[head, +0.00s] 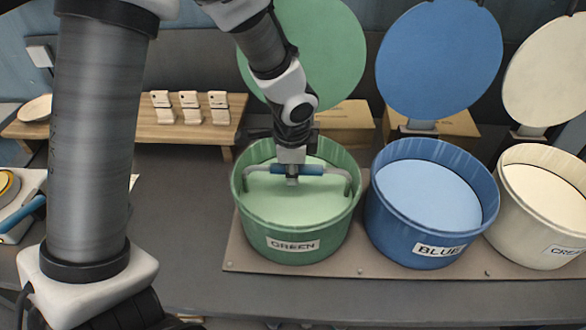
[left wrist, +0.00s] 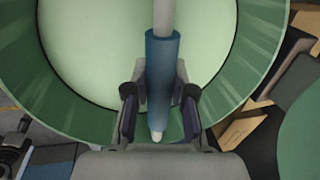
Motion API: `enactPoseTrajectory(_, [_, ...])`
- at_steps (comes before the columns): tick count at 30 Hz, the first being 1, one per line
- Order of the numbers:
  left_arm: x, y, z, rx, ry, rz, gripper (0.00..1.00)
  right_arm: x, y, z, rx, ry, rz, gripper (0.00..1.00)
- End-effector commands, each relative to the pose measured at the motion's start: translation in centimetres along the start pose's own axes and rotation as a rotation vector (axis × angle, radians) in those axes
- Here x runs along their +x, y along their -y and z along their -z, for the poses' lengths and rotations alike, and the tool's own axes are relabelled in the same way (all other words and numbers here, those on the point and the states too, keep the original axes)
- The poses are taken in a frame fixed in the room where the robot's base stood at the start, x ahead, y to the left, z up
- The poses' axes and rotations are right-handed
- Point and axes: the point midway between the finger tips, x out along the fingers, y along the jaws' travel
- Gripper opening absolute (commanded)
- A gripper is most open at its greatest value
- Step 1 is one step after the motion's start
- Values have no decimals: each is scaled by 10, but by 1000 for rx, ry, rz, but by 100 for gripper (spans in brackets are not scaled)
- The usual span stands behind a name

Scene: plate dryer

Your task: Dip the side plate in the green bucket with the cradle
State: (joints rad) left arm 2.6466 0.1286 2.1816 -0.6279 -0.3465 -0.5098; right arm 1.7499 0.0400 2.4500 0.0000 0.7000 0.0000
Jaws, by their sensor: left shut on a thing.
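The green bucket (head: 295,245), labelled GREEN, stands at the front of the bench and holds pale green liquid (head: 295,205). My left gripper (head: 292,178) is over the bucket, shut on the blue grip (head: 312,169) of the cradle. The cradle's grey bar (head: 258,169) spans the bucket and its ends bend down into the bucket. In the left wrist view the blue grip (left wrist: 162,75) lies between the fingers. No plate shows on the cradle; whatever is under the surface is hidden. A pale plate (head: 36,108) rests at the far left on a wooden stand. My right gripper is not in view.
The blue bucket (head: 430,235) and cream bucket (head: 535,235) stand close on the right. Large green (head: 325,50), blue (head: 440,60) and cream discs stand behind. A wooden rack (head: 185,130) with white pieces is at back left. Bench between is clear.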

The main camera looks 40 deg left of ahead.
Motion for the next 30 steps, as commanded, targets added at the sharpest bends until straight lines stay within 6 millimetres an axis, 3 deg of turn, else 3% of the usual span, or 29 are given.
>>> enactPoseTrajectory(30, [-70,14,0,0,-1,2,0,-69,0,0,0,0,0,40])
